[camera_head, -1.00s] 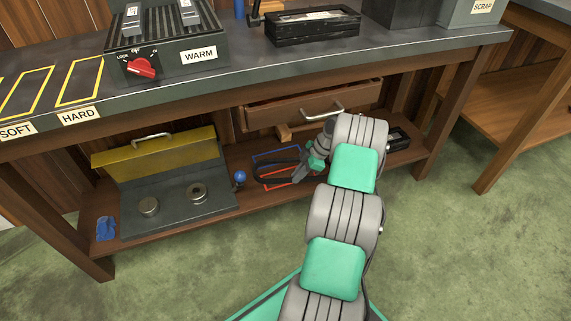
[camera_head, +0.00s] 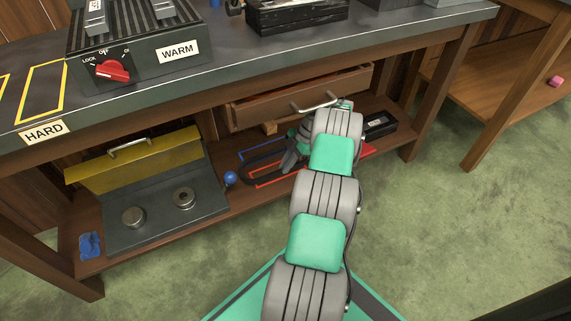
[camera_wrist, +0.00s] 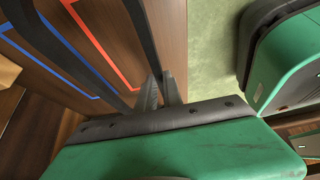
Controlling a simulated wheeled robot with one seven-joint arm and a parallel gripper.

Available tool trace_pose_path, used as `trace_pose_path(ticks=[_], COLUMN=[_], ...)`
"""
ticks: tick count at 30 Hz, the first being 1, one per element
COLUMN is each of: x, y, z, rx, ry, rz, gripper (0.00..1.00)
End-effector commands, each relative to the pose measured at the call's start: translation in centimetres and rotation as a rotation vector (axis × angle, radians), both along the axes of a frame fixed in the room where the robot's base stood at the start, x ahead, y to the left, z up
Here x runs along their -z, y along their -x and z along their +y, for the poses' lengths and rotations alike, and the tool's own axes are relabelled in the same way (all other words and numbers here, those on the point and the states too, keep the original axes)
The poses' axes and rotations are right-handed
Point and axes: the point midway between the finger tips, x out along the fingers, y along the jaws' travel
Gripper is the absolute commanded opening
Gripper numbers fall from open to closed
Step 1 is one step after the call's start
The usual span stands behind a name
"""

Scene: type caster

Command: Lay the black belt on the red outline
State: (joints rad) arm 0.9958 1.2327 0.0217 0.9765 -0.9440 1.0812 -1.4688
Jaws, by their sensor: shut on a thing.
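The black belt (camera_head: 246,178) is a loop low over the lower shelf, its left end bulging past the outlines. The red outline (camera_head: 290,179) is on the shelf's front part, partly hidden by my arm and the belt. My gripper (camera_head: 291,163) is at the belt's right part and is shut on it. In the wrist view the belt (camera_wrist: 145,35) runs as a dark strand down to my gripper's fingers (camera_wrist: 161,92), and another strand lies farther left. The red outline (camera_wrist: 100,45) shows between these strands. I cannot tell whether the belt touches the shelf.
A blue outline (camera_head: 262,150) lies behind the red one. An open drawer (camera_head: 290,95) hangs above the shelf. A blue ball-topped knob (camera_head: 230,178) and a grey plate with yellow back (camera_head: 165,205) stand to the left. A black box (camera_head: 379,125) is at right.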

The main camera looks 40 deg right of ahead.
Motion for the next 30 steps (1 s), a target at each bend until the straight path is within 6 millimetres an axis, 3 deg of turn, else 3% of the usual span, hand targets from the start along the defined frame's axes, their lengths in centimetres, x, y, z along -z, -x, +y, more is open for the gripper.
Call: trace_pose_path(ticks=[3, 16, 27, 28, 30], x=[-0.3, 3.8, 4.3, 4.3, 4.3], y=[-0.1, -0.1, -0.1, -0.1, -0.1], z=[-0.6, -0.3, -0.3, -0.3, -0.3], rx=[0.0, -0.001, -0.002, -0.002, -0.002], ry=[0.003, -0.002, -0.002, -0.002, -0.002], rz=[-0.009, -0.005, -0.005, -0.005, -0.005], gripper=[0.0, 0.0, 0.0, 0.13, 0.19])
